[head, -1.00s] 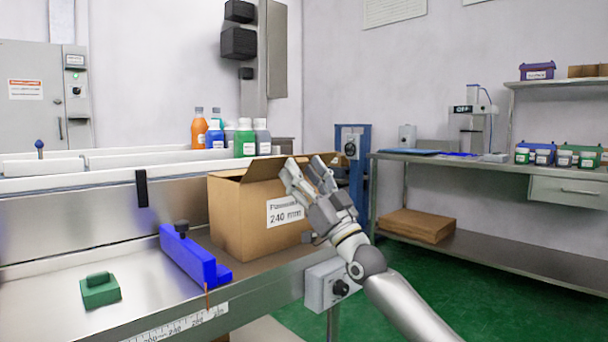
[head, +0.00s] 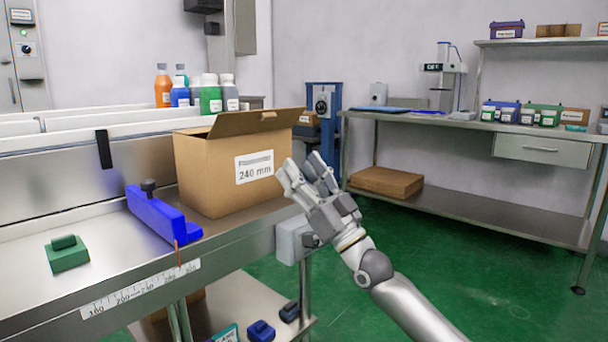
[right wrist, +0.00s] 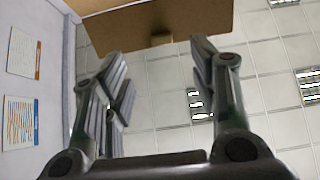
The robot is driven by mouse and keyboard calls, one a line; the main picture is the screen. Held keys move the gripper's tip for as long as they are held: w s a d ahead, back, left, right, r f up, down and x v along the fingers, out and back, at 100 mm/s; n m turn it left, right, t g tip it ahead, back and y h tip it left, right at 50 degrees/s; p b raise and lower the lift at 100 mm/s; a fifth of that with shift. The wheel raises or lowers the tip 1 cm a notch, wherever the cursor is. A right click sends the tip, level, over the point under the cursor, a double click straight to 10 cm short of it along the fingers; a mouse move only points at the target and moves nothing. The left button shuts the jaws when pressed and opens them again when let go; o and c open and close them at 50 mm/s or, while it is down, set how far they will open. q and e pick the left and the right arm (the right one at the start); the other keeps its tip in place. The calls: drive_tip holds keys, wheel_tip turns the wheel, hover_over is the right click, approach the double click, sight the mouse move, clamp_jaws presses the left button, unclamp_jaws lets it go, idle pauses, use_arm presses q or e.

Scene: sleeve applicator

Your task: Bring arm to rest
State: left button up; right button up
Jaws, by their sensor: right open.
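My right gripper (head: 308,176) is open and raised in the middle of the head view, just right of a cardboard box. The fingers point up and show nothing between them. In the right wrist view the open fingers (right wrist: 165,85) stand apart, with the ceiling behind them and a brown cardboard flap (right wrist: 160,25) beyond their tips. The cardboard box (head: 215,170), labelled 240 mm, stands on the metal bench with a flap raised. My left gripper is not in view.
A blue stop block (head: 160,215) and a green block (head: 67,254) sit on the bench (head: 105,225) with a ruler edge. Several bottles (head: 210,95) stand behind the box. A steel side table (head: 430,130) is at the right. Green floor between is clear.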

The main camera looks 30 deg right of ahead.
drive_tip(key=shift+s+d+f, duration=0.1)
drive_tip(key=shift+s+f, duration=0.05)
drive_tip(key=shift+s, duration=0.05)
idle(0.4)
